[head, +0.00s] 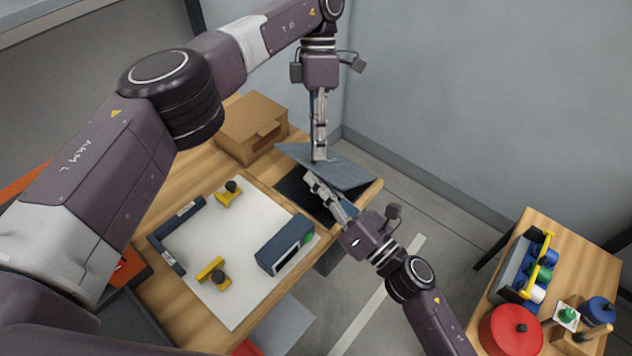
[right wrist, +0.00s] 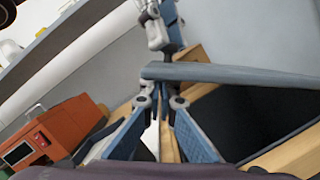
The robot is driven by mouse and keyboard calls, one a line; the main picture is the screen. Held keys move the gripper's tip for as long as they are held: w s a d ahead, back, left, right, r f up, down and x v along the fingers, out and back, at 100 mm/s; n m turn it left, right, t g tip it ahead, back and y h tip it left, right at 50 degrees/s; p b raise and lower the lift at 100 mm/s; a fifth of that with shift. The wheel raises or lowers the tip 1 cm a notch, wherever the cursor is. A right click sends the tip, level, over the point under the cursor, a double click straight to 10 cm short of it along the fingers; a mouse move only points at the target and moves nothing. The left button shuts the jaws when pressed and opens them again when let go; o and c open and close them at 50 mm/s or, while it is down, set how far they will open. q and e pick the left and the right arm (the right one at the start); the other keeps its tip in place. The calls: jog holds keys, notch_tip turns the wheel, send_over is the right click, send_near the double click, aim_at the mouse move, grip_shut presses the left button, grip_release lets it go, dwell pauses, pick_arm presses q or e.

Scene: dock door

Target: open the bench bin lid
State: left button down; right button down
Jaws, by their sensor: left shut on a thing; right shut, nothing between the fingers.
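The bench bin lid (head: 345,174) is a slate-grey panel at the bench's back right corner. It is tilted partly up, with the dark bin opening (head: 297,190) below its near edge. In the right wrist view the lid (right wrist: 240,74) shows edge-on above the dark bin interior (right wrist: 250,118). My left gripper (head: 319,158) points down from above and is shut on the lid; its fingertips hide the exact grip. My right gripper (head: 311,178) is shut and empty, over the opening close to the lid's near edge. Its fingers (right wrist: 166,92) show just below the lid edge in the wrist view.
A cardboard box (head: 247,130) stands left of the bin. A white mat (head: 205,285) on the bench bears a dark blue device (head: 284,247) and yellow-black pieces. A side table (head: 583,240) at right holds a blue tray and a red round container (head: 510,331). The wall is close behind.

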pick_arm(q)
jog(key=shift+s+f, duration=0.1)
jog(key=shift+f, duration=0.1)
pick_arm(e)
jog(key=shift+w+d+r, duration=0.2)
jog(key=shift+w+r, duration=0.05)
jog(key=shift+r, duration=0.2)
jog(key=shift+w+d+r, duration=0.15)
jog(key=shift+w+r, duration=0.1)
jog(key=shift+r, duration=0.2)
pick_arm(q)
jog(key=c, duration=1.8)
grip_release()
